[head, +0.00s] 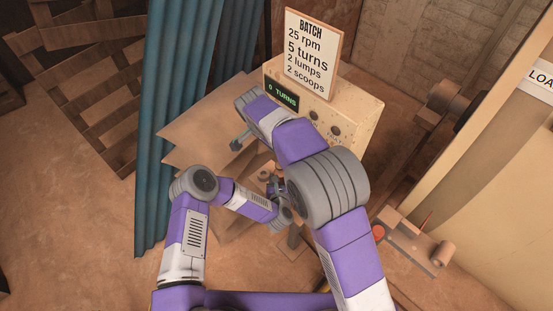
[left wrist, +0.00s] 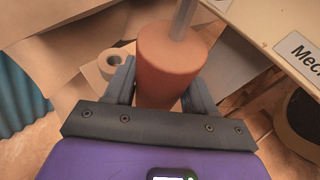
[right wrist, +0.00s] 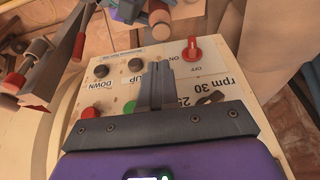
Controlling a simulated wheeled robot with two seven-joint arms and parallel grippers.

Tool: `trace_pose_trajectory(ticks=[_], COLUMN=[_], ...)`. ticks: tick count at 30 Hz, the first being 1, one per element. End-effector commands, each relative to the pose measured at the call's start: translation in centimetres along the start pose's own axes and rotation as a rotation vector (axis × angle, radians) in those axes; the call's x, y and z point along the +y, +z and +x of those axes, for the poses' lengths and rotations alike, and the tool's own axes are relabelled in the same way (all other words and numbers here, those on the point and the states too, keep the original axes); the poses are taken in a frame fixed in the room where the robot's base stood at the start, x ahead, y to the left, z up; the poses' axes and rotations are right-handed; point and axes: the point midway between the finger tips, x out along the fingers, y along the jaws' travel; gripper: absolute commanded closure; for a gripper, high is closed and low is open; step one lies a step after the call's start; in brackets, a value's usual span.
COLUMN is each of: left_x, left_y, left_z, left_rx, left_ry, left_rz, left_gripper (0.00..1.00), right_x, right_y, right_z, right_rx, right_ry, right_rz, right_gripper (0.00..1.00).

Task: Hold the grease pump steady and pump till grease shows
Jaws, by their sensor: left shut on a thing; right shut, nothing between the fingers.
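My left gripper (left wrist: 158,90) is shut on an orange-brown cylinder (left wrist: 168,62) with a grey rod rising from its top. It may be part of the grease pump; I cannot tell. In the head view my left gripper (head: 274,188) is low at the centre, its grip too small to make out. My right gripper (right wrist: 157,85) is shut and empty in front of the control panel (right wrist: 205,60), over the UP label. Whether it touches the panel is unclear. In the head view my right arm hides this gripper. No grease is visible.
The panel carries a red ON/OFF knob (right wrist: 193,48), dark buttons and a green button (right wrist: 90,113). A display (head: 283,95) reads 0 TURNS below a batch sign (head: 311,50). A paper-like roll (left wrist: 109,63) lies beside the left gripper. A blue-green curtain (head: 172,110) hangs left.

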Motion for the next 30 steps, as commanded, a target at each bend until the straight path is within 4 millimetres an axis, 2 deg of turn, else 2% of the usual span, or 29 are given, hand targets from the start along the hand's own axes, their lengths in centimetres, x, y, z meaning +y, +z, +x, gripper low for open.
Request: trace_pose_trajectory(ticks=[4, 9, 17, 23, 30], left_x=[0.0, 0.0, 0.0, 0.0, 0.0], left_y=[0.1, 0.1, 0.1, 0.1, 0.1], left_z=[0.0, 0.0, 0.0, 0.0, 0.0], left_rx=[-0.002, -0.002, -0.002, -0.002, -0.002], left_ry=[0.000, 0.000, 0.000, 0.000, 0.000], left_rz=[0.000, 0.000, 0.000, 0.000, 0.000], left_gripper=[0.91, 0.91, 0.91, 0.91, 0.91], right_x=[0.0, 0.0, 0.1, 0.1, 0.2], right_y=[-0.2, -0.9, -0.9, -0.8, -0.8], right_z=[-0.4, -2.5, -2.3, -0.2, 4.9], right_rx=[0.000, -0.002, -0.003, -0.003, -0.004], right_ry=[0.000, 0.004, 0.006, 0.009, 0.011], right_rz=[0.001, -0.001, -0.001, -0.001, -0.001], right_gripper=[1.00, 1.00, 1.00, 1.00, 1.00])
